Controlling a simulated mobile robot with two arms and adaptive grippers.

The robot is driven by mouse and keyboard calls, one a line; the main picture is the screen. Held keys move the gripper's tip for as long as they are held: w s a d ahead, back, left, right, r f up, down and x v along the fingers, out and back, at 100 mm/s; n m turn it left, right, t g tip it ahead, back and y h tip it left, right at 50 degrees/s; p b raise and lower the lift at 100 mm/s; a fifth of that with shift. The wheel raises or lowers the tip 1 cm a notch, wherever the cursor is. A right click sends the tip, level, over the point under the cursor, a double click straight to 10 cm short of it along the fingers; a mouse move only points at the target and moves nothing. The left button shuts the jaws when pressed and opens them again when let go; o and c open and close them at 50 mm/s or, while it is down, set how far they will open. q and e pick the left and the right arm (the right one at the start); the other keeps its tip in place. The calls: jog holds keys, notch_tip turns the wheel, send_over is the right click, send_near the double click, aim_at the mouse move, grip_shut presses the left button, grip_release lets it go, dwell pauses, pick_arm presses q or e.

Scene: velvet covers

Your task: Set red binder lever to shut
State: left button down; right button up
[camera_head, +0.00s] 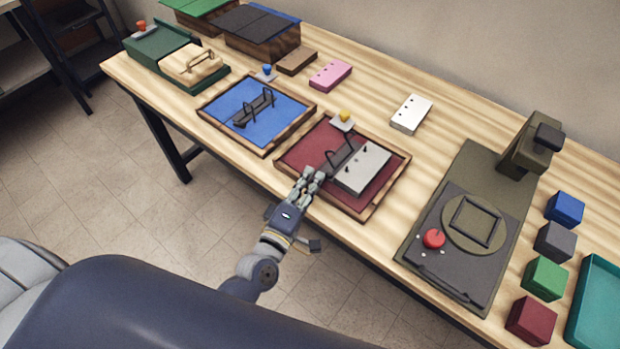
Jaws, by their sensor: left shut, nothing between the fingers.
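The red binder (301,156) is a dark red tray with a wooden rim, near the middle of the table. A black ring mechanism (341,152) stands in it, its rings rising in arcs. A pale block of punched sheets (362,168) lies in its right part. A yellow-knobbed lever (344,116) sits on a light plate at its far edge; whether it is open or shut is too small to tell. My left gripper (308,176) is shut and empty at the binder's near left edge, by the rings. My right gripper is not in view.
A blue binder (233,101) with a blue-knobbed lever (267,70) lies to the left. A green unit (150,47) stands farther left. A dark machine (440,262) with a red knob, coloured cubes (545,278) and a teal tray (600,310) fill the right. A white block (411,114) lies behind the red binder.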

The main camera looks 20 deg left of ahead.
pick_arm(q)
jog(key=shift+s+d+m+t, duration=0.15)
jog(key=shift+d+m, duration=0.1)
jog(key=shift+m, duration=0.55)
jog(key=shift+s+d+m+t, duration=0.15)
jog(key=shift+d+m, duration=0.1)
jog(key=shift+m, duration=0.55)
jog(key=shift+d+m+h+b, duration=0.35)
jog(key=shift+m+h, duration=0.05)
jog(key=shift+m, duration=0.7)
jog(key=shift+s+d+f+m+t, duration=0.1)
jog(key=shift+s+d+m+t, duration=0.15)
jog(key=shift+m, duration=0.45)
jog(key=shift+w+a, duration=0.1)
jog(key=shift+w, duration=0.05)
